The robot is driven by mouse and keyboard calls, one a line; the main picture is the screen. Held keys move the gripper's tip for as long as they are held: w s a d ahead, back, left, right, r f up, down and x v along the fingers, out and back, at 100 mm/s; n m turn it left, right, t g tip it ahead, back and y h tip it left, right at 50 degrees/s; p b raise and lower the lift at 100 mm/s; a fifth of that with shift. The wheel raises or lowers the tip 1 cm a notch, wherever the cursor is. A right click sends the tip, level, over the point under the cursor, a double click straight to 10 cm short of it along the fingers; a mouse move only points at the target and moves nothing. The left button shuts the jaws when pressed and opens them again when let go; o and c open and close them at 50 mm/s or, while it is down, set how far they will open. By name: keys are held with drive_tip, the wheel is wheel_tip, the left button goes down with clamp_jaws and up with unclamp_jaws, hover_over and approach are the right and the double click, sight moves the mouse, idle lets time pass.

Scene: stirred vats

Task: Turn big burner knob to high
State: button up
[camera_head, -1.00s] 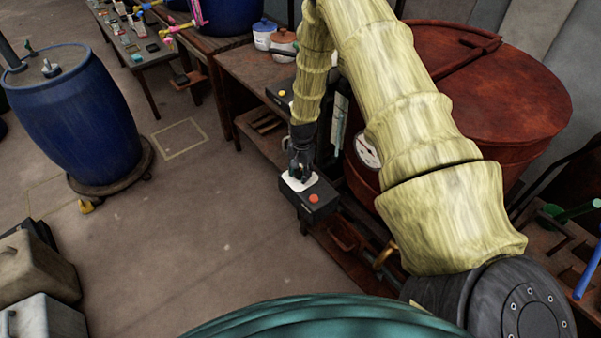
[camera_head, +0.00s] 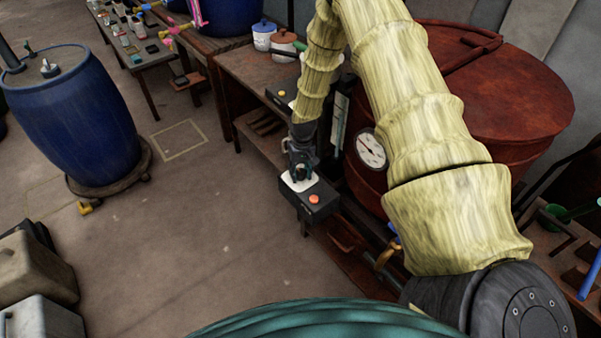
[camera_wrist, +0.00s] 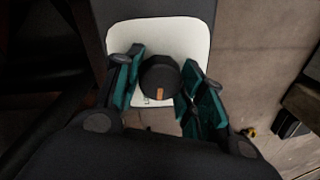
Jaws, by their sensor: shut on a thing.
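The big burner knob (camera_wrist: 160,76) is black and round with an orange mark. In the wrist view the mark is on the side toward the bottom of the picture. It sits on a white plate (camera_wrist: 190,30), with partly covered lettering beside the mark. My gripper (camera_wrist: 163,68) has one green-padded finger on each side of the knob and is shut on it. In the head view my gripper (camera_head: 300,168) reaches down onto the white plate on a black control box (camera_head: 325,208), hiding the knob. An orange-red button (camera_head: 314,199) is on the box.
A large rusty red vat (camera_head: 500,95) with a dial gauge (camera_head: 371,150) stands right of the box, close to my arm. A wooden bench (camera_head: 245,70) with small pots is behind. A blue barrel (camera_head: 75,120) stands left. The floor between is open.

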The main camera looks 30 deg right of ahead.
sight(302, 171)
drive_tip(key=n, duration=0.3)
drive_tip(key=shift+n, duration=0.3)
drive_tip(key=shift+d+n, duration=0.1)
drive_tip(key=shift+n, duration=1.8)
drive_tip(key=o, duration=1)
drive_tip(key=shift+s, duration=0.1)
drive_tip(key=shift+r, duration=0.1)
drive_tip(key=shift+d+r, duration=0.1)
drive_tip(key=shift+r, duration=3.5)
